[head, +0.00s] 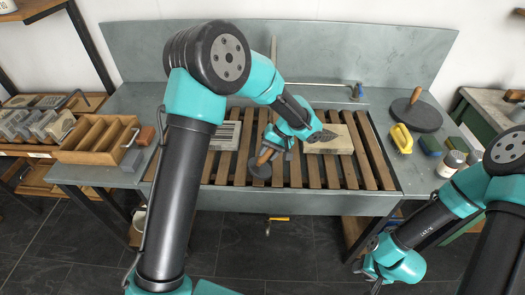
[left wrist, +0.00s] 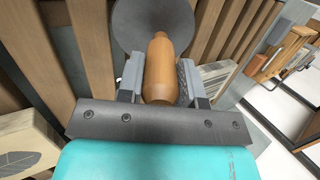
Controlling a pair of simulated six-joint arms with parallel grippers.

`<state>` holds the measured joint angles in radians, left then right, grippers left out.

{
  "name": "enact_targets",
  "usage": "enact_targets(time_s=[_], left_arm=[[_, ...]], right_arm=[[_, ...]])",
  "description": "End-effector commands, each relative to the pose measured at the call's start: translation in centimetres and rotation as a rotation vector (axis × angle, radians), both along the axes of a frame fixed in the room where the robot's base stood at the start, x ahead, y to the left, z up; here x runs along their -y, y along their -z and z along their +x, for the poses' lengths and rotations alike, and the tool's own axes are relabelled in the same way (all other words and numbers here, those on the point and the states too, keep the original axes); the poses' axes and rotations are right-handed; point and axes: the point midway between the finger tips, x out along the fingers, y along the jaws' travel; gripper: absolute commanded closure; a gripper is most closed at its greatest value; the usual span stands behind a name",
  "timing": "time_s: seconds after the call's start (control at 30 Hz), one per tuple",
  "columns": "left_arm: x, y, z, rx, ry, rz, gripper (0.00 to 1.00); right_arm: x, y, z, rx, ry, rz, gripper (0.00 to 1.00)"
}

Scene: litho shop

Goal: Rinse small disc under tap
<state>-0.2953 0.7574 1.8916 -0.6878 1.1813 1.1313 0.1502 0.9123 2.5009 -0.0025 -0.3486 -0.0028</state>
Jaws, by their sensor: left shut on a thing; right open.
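The small disc (head: 260,170) is grey with a turned wooden handle (head: 264,156). My left gripper (head: 269,147) is shut on the handle, with the disc hanging above the slatted rack (head: 295,177). In the left wrist view the handle (left wrist: 160,60) sits between both fingers (left wrist: 155,78), and the grey disc (left wrist: 150,20) lies beyond it, over the slats. The tap's thin pipe (head: 320,84) with a blue handle (head: 357,90) is at the sink's back edge; its outlet is hidden behind my left arm. My right gripper (head: 372,278) is open and empty, low at the front right.
A pale stone (head: 338,141) with a dark print lies right of the disc on the slats; another slab (head: 224,135) lies left. A wooden divided rack (head: 97,139) stands left.

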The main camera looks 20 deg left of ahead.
Motion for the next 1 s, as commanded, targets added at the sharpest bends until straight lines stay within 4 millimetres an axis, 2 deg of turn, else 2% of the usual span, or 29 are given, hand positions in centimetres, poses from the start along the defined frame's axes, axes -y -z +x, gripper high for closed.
enact_targets(time_s=[0.3,1.0], left_arm=[[0.4,-0.1,-1.3,0.002,0.000,0.000,1.00],[0.4,-0.1,-1.4,0.001,0.000,0.000,1.00]], right_arm=[[0.0,0.0,0.0,0.000,0.000,0.000,0.59],[0.0,0.0,0.0,0.000,0.000,0.000,0.59]])
